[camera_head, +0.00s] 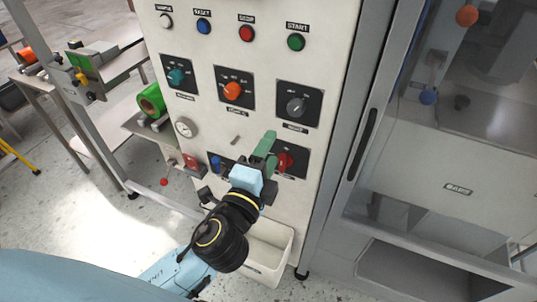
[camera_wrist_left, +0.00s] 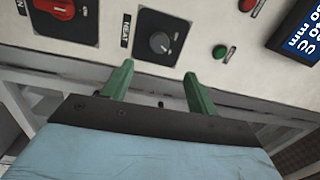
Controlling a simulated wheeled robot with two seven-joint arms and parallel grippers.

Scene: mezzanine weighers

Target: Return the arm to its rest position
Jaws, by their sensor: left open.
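My left gripper (camera_head: 266,146) has green fingers and a pale blue body. In the head view it is in front of the lower part of a cream control panel (camera_head: 225,133). Its fingers overlap the plate beside a red rotary knob (camera_head: 286,162); I cannot tell whether they touch it. In the left wrist view the two fingers of the left gripper (camera_wrist_left: 157,78) stand apart with nothing between them. A grey-black knob (camera_wrist_left: 160,42) shows beyond the gap. My right gripper is not in view.
The panel carries several buttons, including a green one (camera_head: 296,42), and an orange knob (camera_head: 232,91). A white bin (camera_head: 268,250) stands below the arm. A glazed cabinet (camera_head: 430,180) is close on the right. Open floor (camera_head: 75,215) lies at left.

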